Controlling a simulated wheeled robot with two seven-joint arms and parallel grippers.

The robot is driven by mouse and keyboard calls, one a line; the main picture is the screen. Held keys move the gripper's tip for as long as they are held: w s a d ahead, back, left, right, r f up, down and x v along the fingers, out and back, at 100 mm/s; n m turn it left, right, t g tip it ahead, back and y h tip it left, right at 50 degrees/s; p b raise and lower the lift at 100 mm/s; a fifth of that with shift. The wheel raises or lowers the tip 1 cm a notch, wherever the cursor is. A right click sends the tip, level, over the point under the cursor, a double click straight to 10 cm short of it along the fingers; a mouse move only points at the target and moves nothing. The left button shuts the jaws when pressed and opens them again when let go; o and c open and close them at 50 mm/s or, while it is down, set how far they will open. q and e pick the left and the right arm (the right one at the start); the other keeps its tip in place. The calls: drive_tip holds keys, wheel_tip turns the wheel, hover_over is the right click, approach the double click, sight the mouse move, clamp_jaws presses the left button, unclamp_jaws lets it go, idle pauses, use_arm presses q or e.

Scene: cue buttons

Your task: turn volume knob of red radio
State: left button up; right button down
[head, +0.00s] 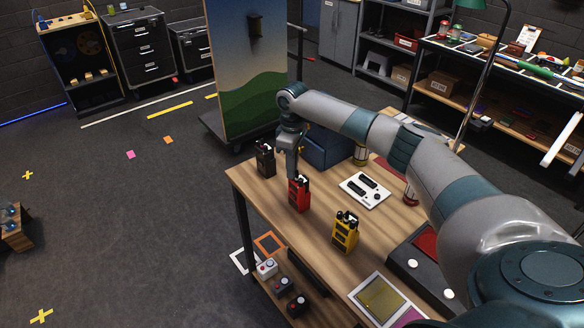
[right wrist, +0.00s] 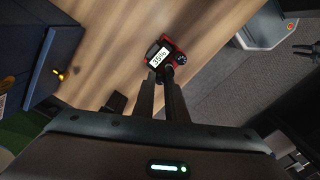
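The red radio (head: 299,196) stands upright near the far left edge of the wooden table (head: 305,240). In the right wrist view the red radio (right wrist: 163,56) has a lit display reading what looks like 35%, with a dark round knob (right wrist: 181,60) beside it. My right gripper (head: 294,178) points down at the top of the red radio. In the wrist view its two fingers (right wrist: 160,76) are a little apart, with a narrow gap and nothing clearly held. The tips overlap the radio's near edge; contact is unclear. My left gripper is not in view.
A black radio (head: 265,159) stands behind and left of the red one; a yellow radio (head: 345,232) is to its front right. A white panel (head: 364,190) and a dark blue box (head: 326,150) are nearby. The table between the red and yellow radios is clear.

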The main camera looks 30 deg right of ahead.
drive_tip(key=shift+r+m+p, duration=0.1)
drive_tip(key=shift+m+p, duration=0.6)
drive_tip(key=shift+p, duration=0.15)
drive_tip(key=shift+m+p, duration=0.5)
drive_tip(key=shift+m, duration=0.6)
drive_tip(key=m, duration=0.3)
drive_tip(key=shift+m, duration=1.6)
drive_tip(key=c, duration=1.8)
unclamp_jaws()
drive_tip(key=shift+o, duration=0.2)
